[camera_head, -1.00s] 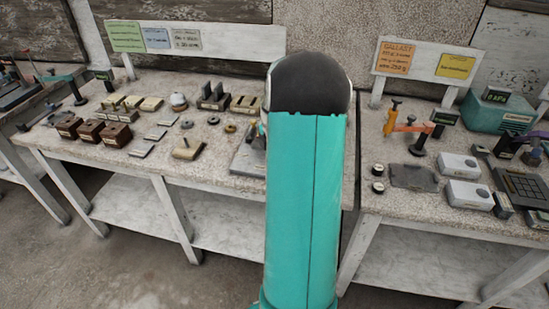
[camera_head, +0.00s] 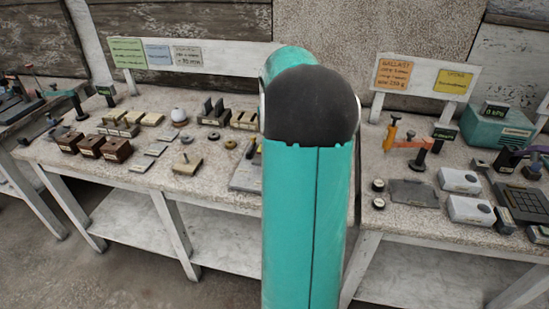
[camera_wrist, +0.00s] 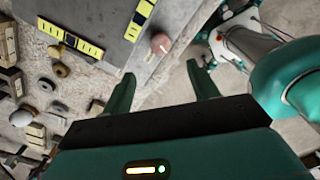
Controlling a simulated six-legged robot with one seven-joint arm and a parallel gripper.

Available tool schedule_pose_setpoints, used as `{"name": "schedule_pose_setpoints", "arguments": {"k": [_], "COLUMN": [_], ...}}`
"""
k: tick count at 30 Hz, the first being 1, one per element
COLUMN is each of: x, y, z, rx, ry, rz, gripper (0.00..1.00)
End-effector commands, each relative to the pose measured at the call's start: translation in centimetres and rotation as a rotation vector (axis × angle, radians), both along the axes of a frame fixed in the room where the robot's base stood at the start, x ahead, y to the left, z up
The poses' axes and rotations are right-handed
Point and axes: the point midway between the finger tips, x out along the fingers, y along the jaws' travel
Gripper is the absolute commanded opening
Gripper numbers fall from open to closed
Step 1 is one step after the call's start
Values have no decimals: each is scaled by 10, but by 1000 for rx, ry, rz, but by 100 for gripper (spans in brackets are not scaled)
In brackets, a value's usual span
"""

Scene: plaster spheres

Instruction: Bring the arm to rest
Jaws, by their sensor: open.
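My arm (camera_head: 307,215) stands upright in the middle of the head view, a teal link topped by a black rounded joint. A further teal part shows just behind that joint. My gripper is hidden behind the arm there. In the wrist view my gripper (camera_wrist: 162,83) is open, its two dark green fingers apart with nothing between them. Beyond the fingertips are the worktop and a grey plate (camera_wrist: 100,22) with yellow-and-black markings. A small pinkish round thing (camera_wrist: 160,43) is at the plate's edge, apart from the fingers.
The left table (camera_head: 75,170) carries wooden blocks (camera_head: 90,146), a white sphere on a base (camera_head: 179,116) and small rings. The right table (camera_head: 385,225) carries white boxes (camera_head: 470,210), a dark plate (camera_head: 413,193) and a teal device (camera_head: 495,130). Signs stand behind both.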

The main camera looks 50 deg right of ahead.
Motion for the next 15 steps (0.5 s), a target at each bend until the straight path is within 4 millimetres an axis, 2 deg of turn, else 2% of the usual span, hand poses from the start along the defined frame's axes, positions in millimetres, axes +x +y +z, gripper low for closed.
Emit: {"name": "schedule_pose_setpoints", "arguments": {"k": [5, 15], "x": [0, 0], "y": [0, 0], "z": [16, 17], "rx": [0, 1], "ry": [0, 0], "rz": [1, 1], "gripper": [59, 59]}}
